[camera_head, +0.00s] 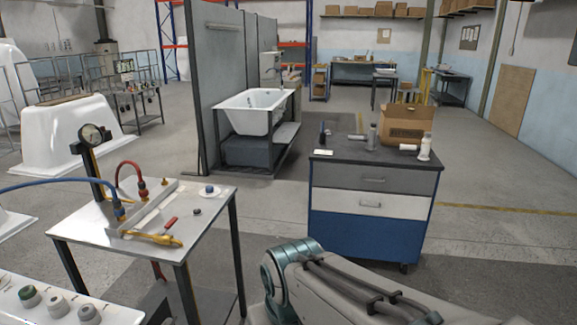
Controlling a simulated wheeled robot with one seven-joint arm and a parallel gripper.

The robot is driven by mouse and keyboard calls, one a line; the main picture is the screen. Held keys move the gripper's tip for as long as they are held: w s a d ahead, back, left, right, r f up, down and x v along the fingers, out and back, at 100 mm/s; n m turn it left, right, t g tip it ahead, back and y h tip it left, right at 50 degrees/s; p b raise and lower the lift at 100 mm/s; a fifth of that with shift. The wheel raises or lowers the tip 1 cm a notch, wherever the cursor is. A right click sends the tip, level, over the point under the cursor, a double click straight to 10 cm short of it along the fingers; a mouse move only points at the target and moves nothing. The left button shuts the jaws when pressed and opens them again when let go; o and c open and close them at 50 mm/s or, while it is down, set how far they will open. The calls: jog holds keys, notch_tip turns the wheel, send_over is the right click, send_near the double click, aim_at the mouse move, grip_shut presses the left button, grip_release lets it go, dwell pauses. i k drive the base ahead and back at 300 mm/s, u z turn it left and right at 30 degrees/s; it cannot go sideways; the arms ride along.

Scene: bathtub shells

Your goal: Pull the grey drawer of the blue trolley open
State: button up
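The blue trolley (366,236) stands right of centre on the floor, its front facing me. Its top drawer is the grey drawer (340,176), with a bar handle (373,180) in the middle of its front. The grey drawer looks shut, flush with the front. A white drawer (330,203) with its own handle sits below it, above a blue lower panel. My arm shows at the bottom, in front of and below the trolley. My gripper is not in view, so I cannot see its fingers.
A cardboard box (403,124), a spray bottle (425,147) and other bottles stand on the trolley's dark top (345,157). A metal table (90,222) with hoses and a gauge stands at left. A white bathtub (252,112) is behind. Floor right of the trolley is clear.

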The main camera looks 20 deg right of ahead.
aim_at(346, 176)
jog(key=z, duration=1.35)
jog(key=i, duration=2.85)
jog(key=z, duration=0.35)
